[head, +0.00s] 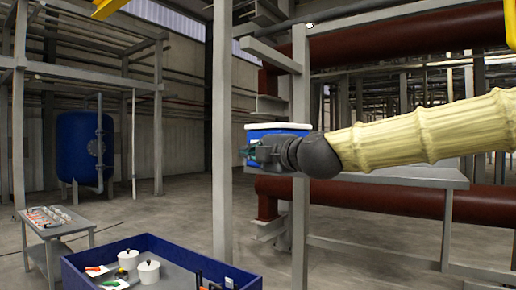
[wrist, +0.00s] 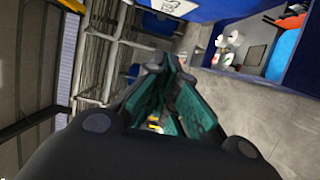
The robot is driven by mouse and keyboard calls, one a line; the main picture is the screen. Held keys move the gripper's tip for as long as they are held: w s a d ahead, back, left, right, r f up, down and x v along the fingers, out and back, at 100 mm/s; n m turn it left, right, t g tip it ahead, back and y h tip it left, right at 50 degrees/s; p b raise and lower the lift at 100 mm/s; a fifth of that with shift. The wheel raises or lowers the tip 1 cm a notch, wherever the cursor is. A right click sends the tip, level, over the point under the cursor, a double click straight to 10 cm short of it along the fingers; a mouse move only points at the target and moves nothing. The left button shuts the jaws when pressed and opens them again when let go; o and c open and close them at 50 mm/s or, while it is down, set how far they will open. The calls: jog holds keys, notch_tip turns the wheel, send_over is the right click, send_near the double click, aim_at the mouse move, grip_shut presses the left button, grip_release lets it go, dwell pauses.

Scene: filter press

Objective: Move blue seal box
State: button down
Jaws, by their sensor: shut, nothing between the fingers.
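A blue box with a white top (head: 277,126), which looks like the blue seal box, shows in the head view just above and behind my gripper. My gripper (head: 253,153) is at the end of my arm, pointing left, shut and empty. In the wrist view the gripper's dark fingers with green pads (wrist: 165,72) come together. A blue surface with a white label (wrist: 190,8) fills the top edge there, beyond the fingertips; it may be the same box.
A grey table (head: 400,179) stands behind my arm, by a grey post and large red pipes (head: 400,197). A blue bin (head: 190,247) with white pots is at the lower front. A small cart (head: 60,220) and a blue tank (head: 82,150) stand left. Floor between is clear.

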aim_at(257, 131)
jog(key=w+p, duration=0.1)
jog(key=w+d, duration=0.1)
jog(key=w+d+p, duration=0.1)
jog(key=w, duration=0.1)
jog(key=shift+p, duration=0.35)
jog(key=shift+d, duration=0.1)
jog(key=shift+w, duration=0.1)
